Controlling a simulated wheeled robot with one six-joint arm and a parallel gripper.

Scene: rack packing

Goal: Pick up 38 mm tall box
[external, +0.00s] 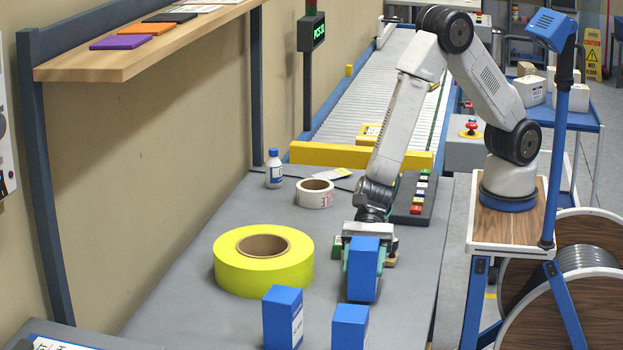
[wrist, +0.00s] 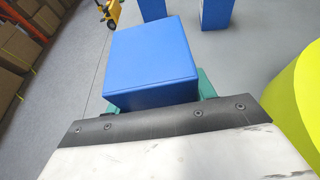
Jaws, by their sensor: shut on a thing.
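A blue box (external: 363,268) is held in my gripper (external: 362,262) over the grey table. It also fills the upper middle of the wrist view (wrist: 151,62), with the green fingers of my gripper (wrist: 155,98) showing at its sides. My gripper is shut on this box. Two other blue boxes stand at the near side of the table: one with a white label (external: 282,318) and one to its right (external: 349,328). I cannot tell from the frames which box is 38 mm tall, nor whether the held box touches the table.
A large yellow tape roll (external: 263,262) lies left of my gripper. A smaller white roll (external: 315,193) and a bottle (external: 274,169) stand behind it. A dark panel with coloured buttons (external: 411,200) is at the right table edge. The grey table (external: 190,294) is bare at front left.

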